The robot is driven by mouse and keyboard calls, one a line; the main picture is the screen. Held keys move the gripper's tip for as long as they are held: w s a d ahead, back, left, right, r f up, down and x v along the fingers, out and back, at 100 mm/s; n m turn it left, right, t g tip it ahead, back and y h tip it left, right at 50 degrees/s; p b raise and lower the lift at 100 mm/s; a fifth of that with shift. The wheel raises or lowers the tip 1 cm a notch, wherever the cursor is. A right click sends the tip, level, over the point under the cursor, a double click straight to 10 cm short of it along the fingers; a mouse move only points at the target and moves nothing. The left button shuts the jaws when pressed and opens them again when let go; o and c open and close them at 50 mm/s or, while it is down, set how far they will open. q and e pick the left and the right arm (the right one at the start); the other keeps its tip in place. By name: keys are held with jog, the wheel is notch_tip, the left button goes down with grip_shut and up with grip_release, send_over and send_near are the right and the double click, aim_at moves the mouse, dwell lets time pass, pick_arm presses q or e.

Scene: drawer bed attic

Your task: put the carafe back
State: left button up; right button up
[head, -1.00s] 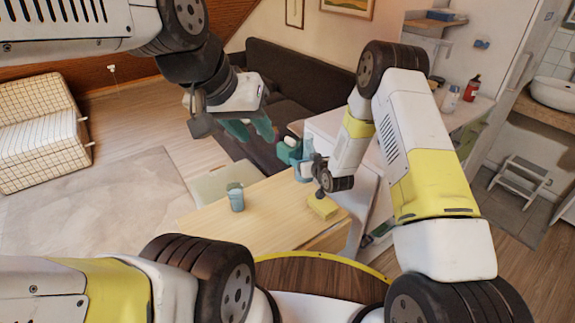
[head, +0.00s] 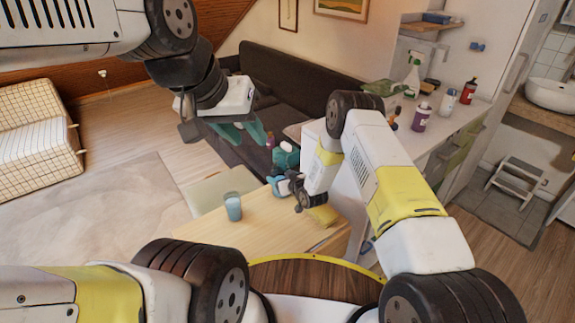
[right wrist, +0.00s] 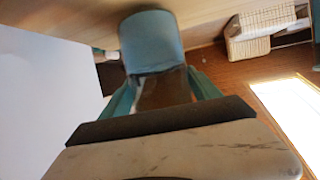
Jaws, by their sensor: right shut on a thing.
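The blue carafe (right wrist: 151,42) is between the teal fingers of my right gripper (right wrist: 165,92) in the right wrist view. My right gripper is shut on it. In the head view my right gripper (head: 284,184) is over the far right part of the wooden table (head: 265,232), and the carafe there is small and partly hidden by the gripper. I cannot tell whether the carafe touches the table. My left gripper (head: 240,132) is raised at upper left, its teal fingers apart and empty, away from the carafe.
A blue cup (head: 233,206) stands on the table, with a yellow block (head: 321,215) at its right. A dark sofa (head: 310,85) lies behind. The white counter (head: 455,118) at right holds a spray bottle (head: 413,75) and several other bottles. The table's middle is clear.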

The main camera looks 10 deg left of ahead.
jog(key=shift+f, duration=0.35)
jog(key=o, duration=1.7)
jog(key=shift+f, duration=0.15)
